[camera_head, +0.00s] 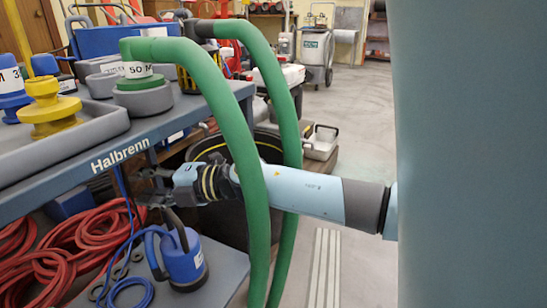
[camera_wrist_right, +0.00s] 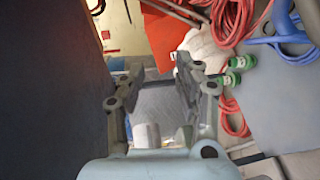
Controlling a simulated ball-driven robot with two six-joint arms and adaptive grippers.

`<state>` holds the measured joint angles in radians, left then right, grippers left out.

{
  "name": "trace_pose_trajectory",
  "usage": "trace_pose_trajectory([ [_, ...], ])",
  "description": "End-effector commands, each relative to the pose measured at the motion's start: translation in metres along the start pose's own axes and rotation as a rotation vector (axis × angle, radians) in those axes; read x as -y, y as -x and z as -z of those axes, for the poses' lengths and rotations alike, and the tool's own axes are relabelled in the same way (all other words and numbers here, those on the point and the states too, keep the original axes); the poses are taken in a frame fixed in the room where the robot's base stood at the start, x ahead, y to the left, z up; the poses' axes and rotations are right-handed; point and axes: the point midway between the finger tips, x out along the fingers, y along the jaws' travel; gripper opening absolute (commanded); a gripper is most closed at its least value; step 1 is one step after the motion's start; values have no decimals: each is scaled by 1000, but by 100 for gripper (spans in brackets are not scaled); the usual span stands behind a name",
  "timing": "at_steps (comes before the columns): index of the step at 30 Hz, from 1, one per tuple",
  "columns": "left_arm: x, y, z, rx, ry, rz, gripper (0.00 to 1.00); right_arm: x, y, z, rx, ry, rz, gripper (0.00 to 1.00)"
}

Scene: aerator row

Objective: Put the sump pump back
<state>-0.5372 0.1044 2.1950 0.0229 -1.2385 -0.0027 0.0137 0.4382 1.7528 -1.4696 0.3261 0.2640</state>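A blue pump (camera_head: 184,262) with a white label, a dark handle and a blue cord stands on the lower grey shelf (camera_head: 222,268) in the head view; I take it for the sump pump. My right gripper (camera_head: 148,186) is above the pump and a little left, partly in the shadow under the tabletop, apart from the pump. In the right wrist view its fingers (camera_wrist_right: 157,78) are spread wide with nothing between them. A coil of blue cord (camera_wrist_right: 276,38) shows at the upper right there. My left gripper is not in view.
The blue-edged table (camera_head: 118,160) marked Halbrenn carries yellow and blue fittings above. Red hose coils (camera_head: 75,255) lie beside the pump. A dark round tub (camera_head: 228,215) stands behind.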

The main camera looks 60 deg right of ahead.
Motion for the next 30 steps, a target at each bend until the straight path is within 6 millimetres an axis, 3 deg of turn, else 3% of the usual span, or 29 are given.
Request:
trace_pose_trajectory([
  [2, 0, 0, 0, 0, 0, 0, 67, -3, 18, -5, 151, -191, -77, 33],
  [5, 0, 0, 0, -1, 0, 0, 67, 11, 48, -19, 368, -442, -113, 33],
  [8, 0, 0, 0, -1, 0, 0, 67, 49, 88, -25, 593, -696, -69, 33],
  [10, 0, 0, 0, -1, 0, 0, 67, 84, 120, -17, 745, -873, 9, 33],
  [15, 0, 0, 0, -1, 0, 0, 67, 163, 197, 47, 1037, -1244, 316, 33],
  [18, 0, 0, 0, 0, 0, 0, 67, 188, 232, 92, 1128, -1389, 502, 33],
  [21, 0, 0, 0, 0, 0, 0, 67, 199, 256, 129, 1173, -1482, 650, 33],
  [24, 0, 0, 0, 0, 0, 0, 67, 202, 269, 152, 1192, -1534, 739, 33],
  [30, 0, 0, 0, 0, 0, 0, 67, 204, 275, 161, 1198, -1553, 782, 33],
])
